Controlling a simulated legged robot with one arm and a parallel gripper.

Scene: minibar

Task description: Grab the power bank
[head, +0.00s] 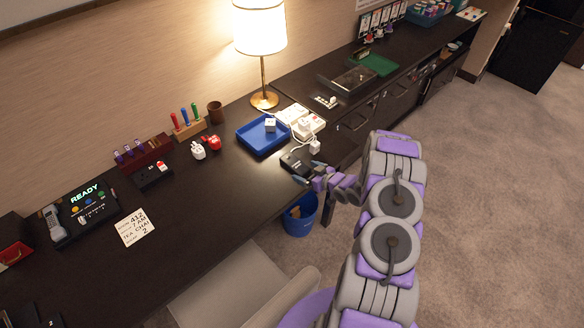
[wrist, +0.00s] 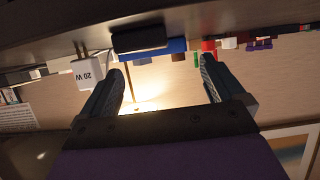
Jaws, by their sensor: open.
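A black block that looks like the power bank (head: 290,161) lies near the desk's front edge, in front of the blue tray. In the wrist view, which appears upside down, the dark block (wrist: 140,39) lies just beyond my fingertips, toward the left finger. My gripper (head: 306,180) is at the desk edge beside the block, partly hidden by my wrist in the head view. In the wrist view my gripper (wrist: 160,74) is open, with nothing between its fingers.
A white 20 W charger (wrist: 88,74) with prongs sits close to the block; it also shows in the head view (head: 315,146). A blue tray (head: 249,140), a lit lamp (head: 262,60) and white power strips stand behind. A blue bin (head: 300,218) is below the edge.

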